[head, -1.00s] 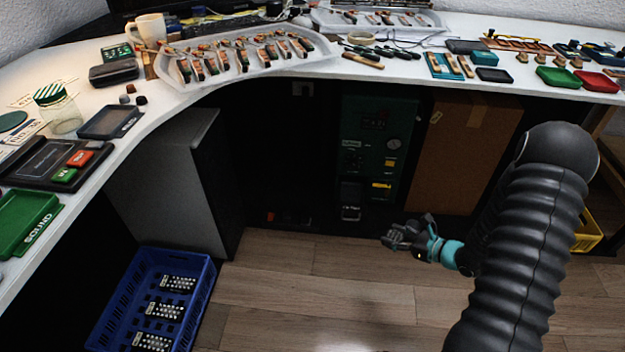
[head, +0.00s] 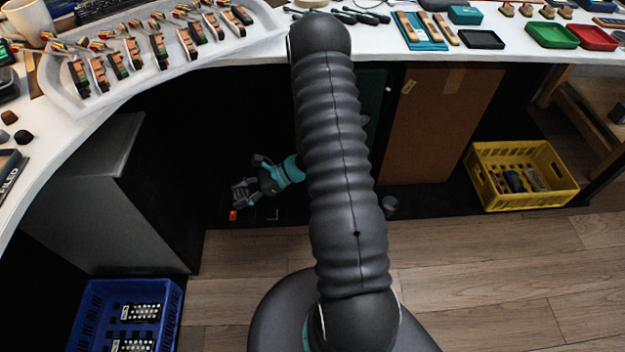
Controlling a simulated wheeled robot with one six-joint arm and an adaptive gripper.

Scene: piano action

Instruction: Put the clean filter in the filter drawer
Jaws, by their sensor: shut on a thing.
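My gripper (head: 246,190) is in the dark space under the bench, left of my arm, just above the floor. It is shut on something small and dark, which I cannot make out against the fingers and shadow.
A grey cabinet (head: 95,205) stands left of the gripper. A brown panel (head: 432,125) is right of the machine. A blue crate (head: 172,310) and a yellow crate (head: 525,150) sit on the floor. The white bench (head: 290,45) overhangs. The wooden floor (head: 480,270) is clear at right.

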